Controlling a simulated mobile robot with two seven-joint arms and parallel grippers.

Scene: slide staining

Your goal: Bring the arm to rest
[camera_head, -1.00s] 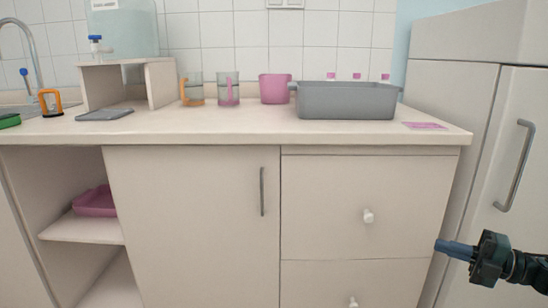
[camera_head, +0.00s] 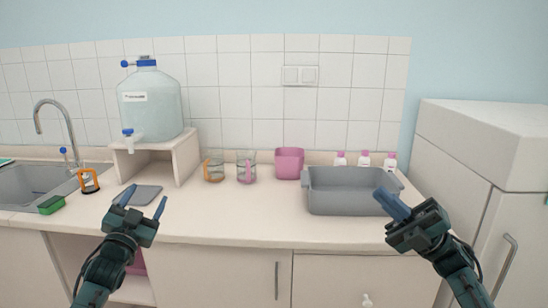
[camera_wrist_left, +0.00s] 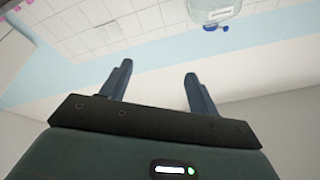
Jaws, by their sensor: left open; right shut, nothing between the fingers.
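My left gripper (camera_head: 142,202) is raised in front of the counter at the left, open and empty, with its two blue fingers apart. Its open fingers (camera_wrist_left: 160,85) also show in the left wrist view with nothing between them. My right gripper (camera_head: 386,196) is raised in front of the counter at the right, shut and empty. In the head view its fingertips overlap the front of the grey basin (camera_head: 345,202); I cannot tell the exact gap.
A carboy (camera_head: 150,108) stands on a small shelf (camera_head: 188,158). Two glass mugs (camera_head: 214,172), a pink container (camera_head: 289,163) and pink-capped bottles (camera_head: 363,161) stand along the back. The sink (camera_head: 30,186) is at left. The counter's middle front (camera_head: 240,222) is clear.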

